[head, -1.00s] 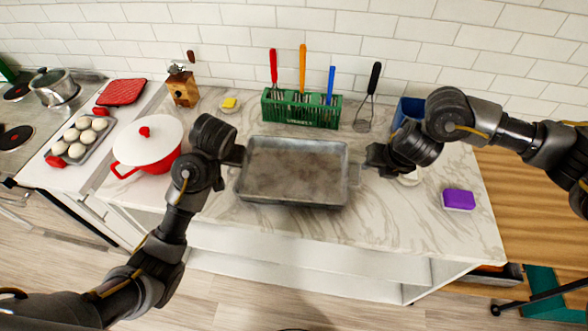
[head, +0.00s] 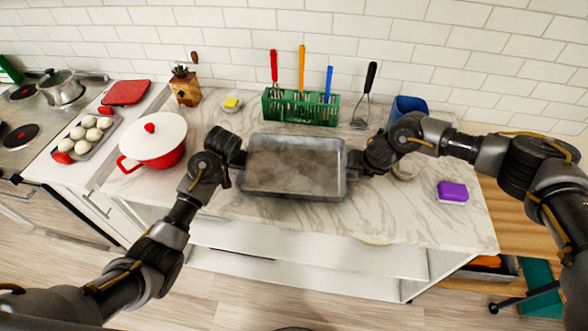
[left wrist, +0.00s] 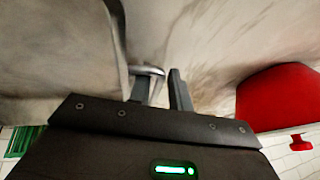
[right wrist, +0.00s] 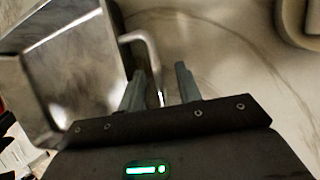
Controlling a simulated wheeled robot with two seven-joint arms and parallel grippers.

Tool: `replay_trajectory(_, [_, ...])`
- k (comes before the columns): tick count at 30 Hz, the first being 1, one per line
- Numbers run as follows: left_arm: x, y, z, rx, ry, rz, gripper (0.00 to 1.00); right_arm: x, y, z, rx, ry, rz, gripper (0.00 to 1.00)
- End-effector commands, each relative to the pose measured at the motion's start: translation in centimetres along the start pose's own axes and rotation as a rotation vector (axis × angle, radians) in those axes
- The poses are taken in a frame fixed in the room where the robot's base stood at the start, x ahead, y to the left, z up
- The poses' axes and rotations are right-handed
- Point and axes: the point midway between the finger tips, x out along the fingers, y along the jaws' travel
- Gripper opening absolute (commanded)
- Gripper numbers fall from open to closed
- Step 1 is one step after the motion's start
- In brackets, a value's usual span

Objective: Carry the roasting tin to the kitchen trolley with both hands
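The grey metal roasting tin (head: 295,168) sits on the marble worktop, empty, between my two grippers. My left gripper (head: 238,160) is at its left end; in the left wrist view its two fingers (left wrist: 160,90) stand apart around the tin's handle (left wrist: 148,70). My right gripper (head: 360,160) is at the right end; in the right wrist view its fingers (right wrist: 160,88) are spread, with the thin wire-like handle (right wrist: 145,42) between them. A wooden surface (head: 502,215) lies at the right; I cannot tell whether it is the kitchen trolley.
A red pot with white lid (head: 153,143) stands left of the tin. A green utensil rack (head: 300,108) is behind it. A blue container (head: 407,106), a purple block (head: 452,191) and a pale round item (head: 404,171) are on the right. The worktop's front strip is clear.

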Motion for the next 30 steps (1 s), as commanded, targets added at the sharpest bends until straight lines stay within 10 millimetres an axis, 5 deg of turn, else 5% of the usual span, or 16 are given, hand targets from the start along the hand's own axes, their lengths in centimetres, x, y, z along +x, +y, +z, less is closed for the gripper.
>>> replay_trajectory(4, [0.06,-0.03,-0.03,-0.001,-0.001,0.0,0.18,0.1,0.04,0.02,0.0,0.001,0.0,0.33])
replay_trajectory(8, [0.04,-0.04,-0.03,-0.001,-0.001,0.0,0.01,0.07,0.04,0.01,0.0,0.001,0.0,0.16])
replay_trajectory(12, [0.02,-0.01,-0.04,0.0,0.0,0.0,0.0,0.04,0.01,0.02,0.0,0.001,0.0,0.0])
replay_trajectory(30, [-0.56,-0.14,-0.3,0.001,0.001,0.0,0.0,-0.55,0.13,0.39,0.003,-0.002,0.0,0.0])
